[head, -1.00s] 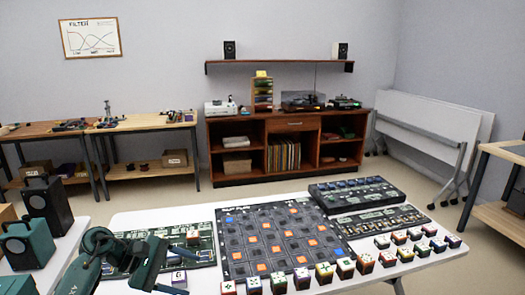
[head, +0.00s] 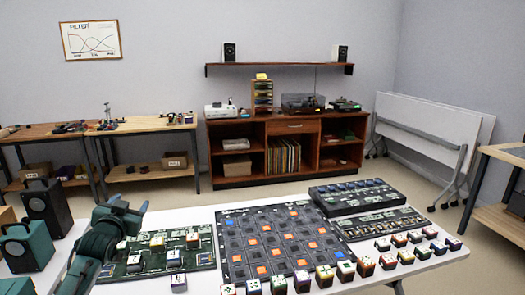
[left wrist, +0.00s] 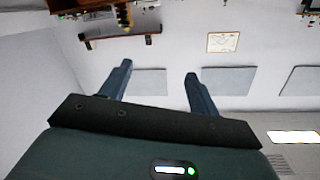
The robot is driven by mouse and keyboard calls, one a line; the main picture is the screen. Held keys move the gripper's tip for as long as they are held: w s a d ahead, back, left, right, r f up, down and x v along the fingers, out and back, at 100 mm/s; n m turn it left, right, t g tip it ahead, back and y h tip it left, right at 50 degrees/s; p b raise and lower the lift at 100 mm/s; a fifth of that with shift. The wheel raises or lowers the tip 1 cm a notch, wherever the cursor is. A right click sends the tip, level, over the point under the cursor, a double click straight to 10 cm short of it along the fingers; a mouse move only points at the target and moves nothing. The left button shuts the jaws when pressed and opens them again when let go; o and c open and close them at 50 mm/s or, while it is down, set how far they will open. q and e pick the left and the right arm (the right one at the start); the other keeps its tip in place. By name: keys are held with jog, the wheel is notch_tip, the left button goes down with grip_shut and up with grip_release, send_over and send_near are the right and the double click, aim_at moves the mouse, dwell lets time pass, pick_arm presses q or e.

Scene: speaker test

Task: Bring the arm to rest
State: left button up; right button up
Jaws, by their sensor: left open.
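My left gripper (head: 131,203) is at the lower left of the head view, raised above the near left part of the white table. It is dark green and tilted upward. In the left wrist view its two fingers (left wrist: 158,73) stand apart with nothing between them, so it is open and empty. Behind the fingers that view shows wall, grey panels and an upside-down room. My left arm (head: 92,255) hides part of the table's left end. My right gripper is not in view.
The white table (head: 420,268) bears a dark grid board (head: 235,262), a green board (head: 205,257) partly behind my arm, two control panels and several small colored cubes (head: 345,271). Dark speakers (head: 48,210) stand at the left. The space above the table is clear.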

pick_arm(q)
jog(key=s+d+f+m+g+h, duration=0.1)
jog(key=s+d+f+g+h, duration=0.1)
jog(key=s+d+f, duration=0.6)
jog(key=s+d+f+m+g+h, duration=0.1)
jog(key=s+d+f, duration=0.4)
jog(key=s+f, duration=0.65)
jog(key=s+d+f+g, duration=0.1)
jog(key=s+d+f, duration=0.1)
jog(key=s, duration=0.4)
jog(key=s+d+f+n+g+h, duration=0.1)
jog(key=s+d+f, duration=0.1)
jog(key=s, duration=0.5)
jog(key=s+d+f+g+h, duration=0.1)
jog(key=s+d+f, duration=0.1)
jog(key=s+d, duration=0.2)
jog(key=s, duration=0.3)
jog(key=shift+d+f, duration=0.25)
jog(key=shift+f, duration=0.05)
